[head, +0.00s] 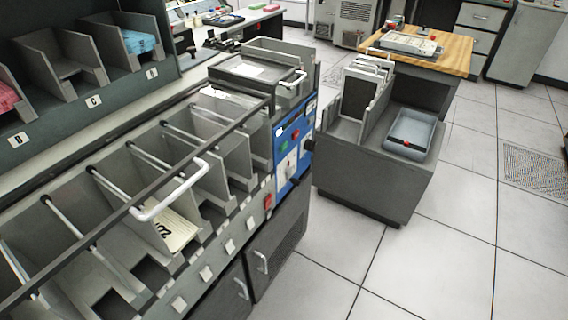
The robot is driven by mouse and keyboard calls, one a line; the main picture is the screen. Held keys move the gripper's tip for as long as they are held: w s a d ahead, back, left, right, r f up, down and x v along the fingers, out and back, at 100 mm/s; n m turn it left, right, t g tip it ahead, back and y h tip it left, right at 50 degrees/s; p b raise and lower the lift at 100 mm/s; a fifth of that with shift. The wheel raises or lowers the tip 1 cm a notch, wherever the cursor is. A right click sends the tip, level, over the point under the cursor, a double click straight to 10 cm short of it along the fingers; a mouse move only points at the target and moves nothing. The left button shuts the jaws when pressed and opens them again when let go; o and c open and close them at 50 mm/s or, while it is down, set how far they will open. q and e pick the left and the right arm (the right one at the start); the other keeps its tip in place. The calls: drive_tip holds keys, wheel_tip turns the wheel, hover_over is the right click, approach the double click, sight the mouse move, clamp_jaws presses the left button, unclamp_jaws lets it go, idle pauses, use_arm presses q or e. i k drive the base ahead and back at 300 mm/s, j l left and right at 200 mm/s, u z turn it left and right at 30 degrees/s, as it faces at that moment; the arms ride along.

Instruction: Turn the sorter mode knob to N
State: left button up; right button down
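The card sorter (150,190) runs diagonally across the left half of the head view, with a row of grey pockets under a dark rail. Its blue control panel (281,147) is on the sorter's right end and is seen at a steep angle. Small buttons and pale plates show on it. A dark round shape that may be the mode knob (309,145) sticks out at the panel's right edge. Its pointer and any letters are too small to read. Neither of my grippers is in view.
A white handle (170,194) crosses above the pockets, and cards (173,231) lie in one pocket. A dark grey cart (368,180) with a tray stands right of the panel. A wood-topped table (455,47) is behind it. The tiled floor (450,240) at right is clear.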

sight(309, 144)
drive_tip(key=i+l+u, duration=0.1)
drive_tip(key=u, duration=0.4)
drive_tip(key=l+u, duration=0.2)
drive_tip(key=u, duration=0.3)
drive_tip(key=l+u, duration=0.2)
drive_tip(key=u, duration=0.25)
drive_tip(key=l+u, duration=0.2)
drive_tip(key=l, duration=0.25)
drive_tip(key=k+l+u, duration=0.2)
drive_tip(key=l, duration=0.25)
drive_tip(key=l+u, duration=0.2)
drive_tip(key=l, duration=0.25)
drive_tip(key=k+l+u, duration=0.2)
drive_tip(key=l, duration=0.2)
drive_tip(key=k+l+u, duration=0.2)
drive_tip(key=l, duration=0.2)
drive_tip(key=i+l, duration=0.05)
drive_tip(key=i, duration=0.05)
